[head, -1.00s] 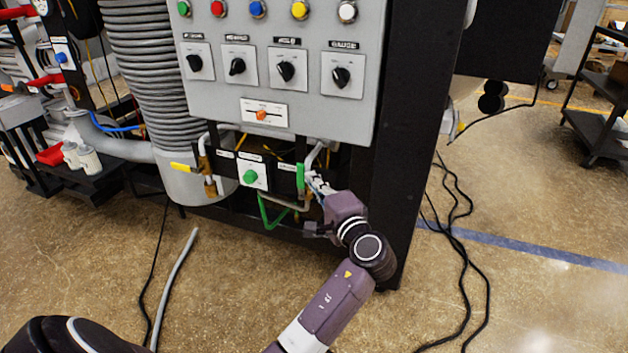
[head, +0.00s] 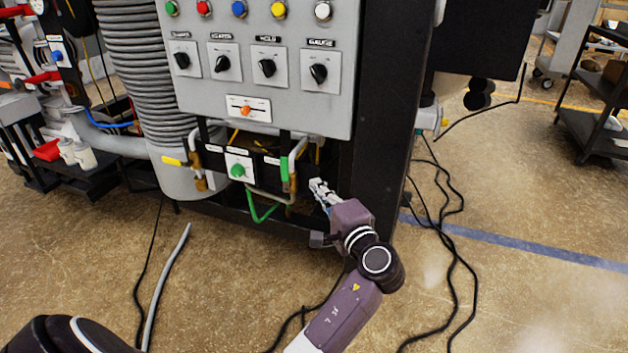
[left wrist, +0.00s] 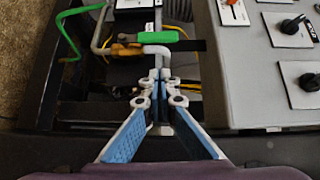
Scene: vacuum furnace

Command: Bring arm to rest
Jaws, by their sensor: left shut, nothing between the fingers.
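My left gripper (head: 318,187) is shut and empty in front of the lower part of the furnace cabinet. It is just right of and below the green-handled valve (head: 284,169), with a visible gap between them. In the left wrist view the blue-padded fingers (left wrist: 160,82) meet at their tips, and the green valve handle (left wrist: 170,37) lies beyond them, apart from the tips. My right gripper is not in view.
The grey control panel (head: 262,108) with knobs and coloured buttons stands above the gripper. A small box with a green button (head: 238,170) and a yellow-handled valve (head: 174,161) are to the left.

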